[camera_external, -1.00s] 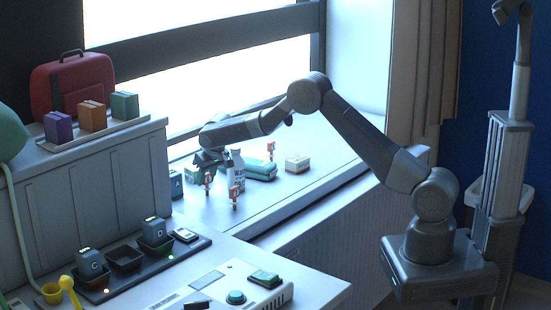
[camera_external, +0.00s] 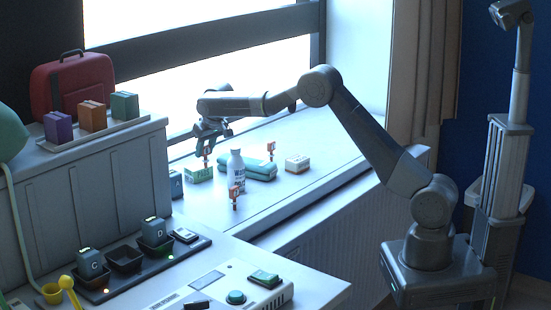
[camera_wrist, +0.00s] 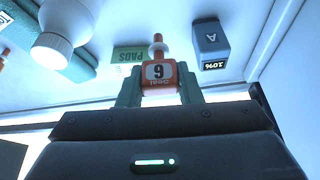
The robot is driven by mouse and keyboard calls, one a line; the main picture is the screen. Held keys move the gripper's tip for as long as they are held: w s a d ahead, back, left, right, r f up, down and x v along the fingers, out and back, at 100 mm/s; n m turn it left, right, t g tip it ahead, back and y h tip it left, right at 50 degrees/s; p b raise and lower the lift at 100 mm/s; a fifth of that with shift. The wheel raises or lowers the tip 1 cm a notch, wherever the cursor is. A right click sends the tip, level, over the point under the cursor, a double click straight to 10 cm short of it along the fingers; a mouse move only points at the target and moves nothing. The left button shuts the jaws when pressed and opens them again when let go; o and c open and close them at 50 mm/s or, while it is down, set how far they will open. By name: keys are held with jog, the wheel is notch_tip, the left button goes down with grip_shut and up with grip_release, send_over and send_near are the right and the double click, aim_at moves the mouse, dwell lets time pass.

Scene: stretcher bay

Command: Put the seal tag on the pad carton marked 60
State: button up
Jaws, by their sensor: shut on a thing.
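My gripper (camera_external: 211,132) is shut on a seal tag, an orange-and-white piece with a knobbed stem. The tag (camera_wrist: 158,72) sits between the fingers in the wrist view, with a digit and "Seal" on its face. In the outside view the held tag (camera_external: 207,151) appears just above or in front of the green-and-cream pad carton (camera_external: 199,174); I cannot tell whether they touch. The wrist view shows this carton's "PADS" side (camera_wrist: 128,55) beyond the tag. Its number is not readable. Another carton (camera_external: 298,164), orange and white, stands right on the sill.
A white bottle (camera_external: 236,172) stands right of the green carton. Teal folded packs (camera_external: 260,168) lie behind it. Other tags stand in front (camera_external: 234,198) and behind (camera_external: 270,149). A dark block marked A (camera_external: 176,184) is at left. The sill's right part is clear.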

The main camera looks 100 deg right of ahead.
jog(key=a+n, duration=0.1)
jog(key=a, duration=1.1)
jog(key=w+a+f+n, duration=0.1)
jog(key=a+n, duration=0.1)
jog(key=a, duration=1)
jog(key=a+f+n+t+y, duration=0.1)
jog(key=a, duration=1.1)
jog(key=shift+w+a+f+n, duration=0.15)
jog(key=shift+w+a+n, duration=0.1)
jog(key=shift+n, duration=0.15)
jog(key=s+a, duration=0.2)
jog(key=a, duration=0.2)
jog(key=s+a+f+n, duration=0.1)
jog(key=s+a, duration=0.1)
jog(key=a, duration=0.2)
jog(key=s+a+n+y, duration=0.1)
jog(key=s+a, duration=0.1)
jog(key=a, duration=0.2)
jog(key=shift+s+f+t, duration=0.2)
jog(key=shift+s+t, duration=0.1)
jog(key=shift+s+a, duration=0.2)
jog(key=shift+s, duration=0.05)
